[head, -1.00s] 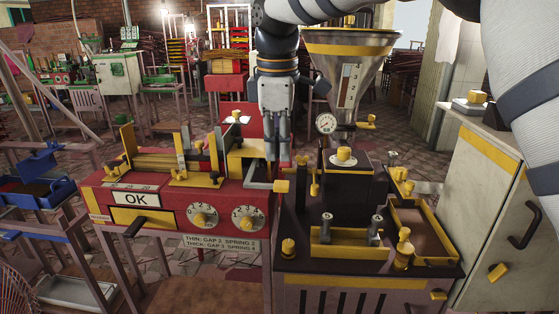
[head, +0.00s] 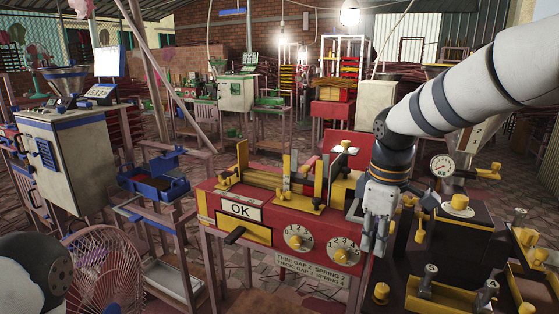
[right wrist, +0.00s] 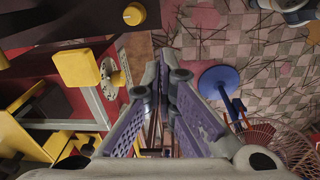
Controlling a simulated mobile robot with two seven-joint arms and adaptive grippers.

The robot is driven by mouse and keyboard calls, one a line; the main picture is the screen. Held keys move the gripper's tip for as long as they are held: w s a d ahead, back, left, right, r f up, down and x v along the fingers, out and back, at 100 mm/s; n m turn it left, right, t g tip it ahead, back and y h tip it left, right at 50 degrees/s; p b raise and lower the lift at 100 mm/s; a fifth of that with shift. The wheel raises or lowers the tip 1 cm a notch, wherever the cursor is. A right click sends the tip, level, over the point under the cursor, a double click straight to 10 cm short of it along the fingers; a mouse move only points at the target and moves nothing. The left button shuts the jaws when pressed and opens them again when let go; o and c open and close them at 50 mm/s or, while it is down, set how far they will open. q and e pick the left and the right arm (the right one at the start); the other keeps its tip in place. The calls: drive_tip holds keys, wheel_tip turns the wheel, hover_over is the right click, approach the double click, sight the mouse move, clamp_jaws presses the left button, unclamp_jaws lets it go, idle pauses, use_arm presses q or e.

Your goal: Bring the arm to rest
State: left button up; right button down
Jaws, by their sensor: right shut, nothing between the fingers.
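My right arm (head: 470,85) comes in from the upper right of the head view and hangs down at its wrist. My right gripper (head: 375,245) points down by the right end of the red machine (head: 262,228), left of the dark extruder. Its fingers are together and hold nothing. In the right wrist view the fingers (right wrist: 163,65) converge over the tiled floor, with the red machine at the left. My left gripper is not in view; only a dark, round joint of my left arm shows at the lower left of the head view.
The dark extruder (head: 445,245), with knobs and a gauge (head: 443,166), stands close on the right. A fan (head: 105,275) and a blue tray stand (head: 160,190) are at the left. Tiled floor shows between the machines.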

drive_tip(key=s+a+f+m+g, duration=0.1)
drive_tip(key=s+f, duration=0.4)
drive_tip(key=f, duration=0.3)
drive_tip(key=s+a+f+m+y, duration=0.15)
drive_tip(key=s+f, duration=0.25)
drive_tip(key=f, duration=0.4)
drive_tip(key=s+f+m+g, duration=0.1)
drive_tip(key=s+f+m, duration=0.1)
drive_tip(key=s+f, duration=0.4)
drive_tip(key=s+d+f+m, duration=0.1)
drive_tip(key=s+f+m, duration=0.2)
drive_tip(key=s, duration=0.9)
drive_tip(key=s+d+f+m+h, duration=0.1)
drive_tip(key=s+d+f+m, duration=0.1)
drive_tip(key=s, duration=1.1)
wheel_tip(320, 180, down, 2)
drive_tip(key=shift+f+m+g, duration=0.25)
drive_tip(key=shift+m+g, duration=0.05)
drive_tip(key=shift+m, duration=0.35)
